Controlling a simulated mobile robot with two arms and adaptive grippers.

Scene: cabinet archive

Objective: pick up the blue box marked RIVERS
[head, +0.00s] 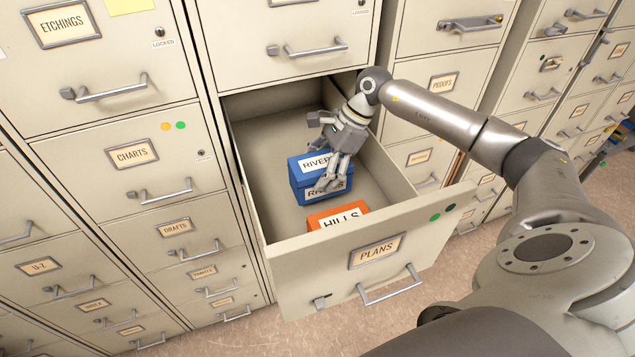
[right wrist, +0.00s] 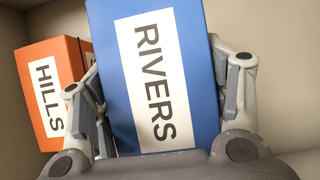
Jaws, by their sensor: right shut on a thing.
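The blue box marked RIVERS (head: 309,183) is inside the open drawer labelled PLANS (head: 320,268). It also fills the middle of the right wrist view (right wrist: 125,50). My right gripper (head: 331,165) reaches down into the drawer from the right. Its fingers (right wrist: 165,95) are shut on the blue box, one on each side. I cannot tell whether the box touches the drawer floor. My left gripper is not in view.
An orange box marked HILLS (head: 337,215) is in the same drawer, close to the blue box and nearer the drawer front. Cabinets with shut drawers, such as CHARTS (head: 132,154) and PROOFS (head: 442,83), stand on both sides. The rear of the drawer is free.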

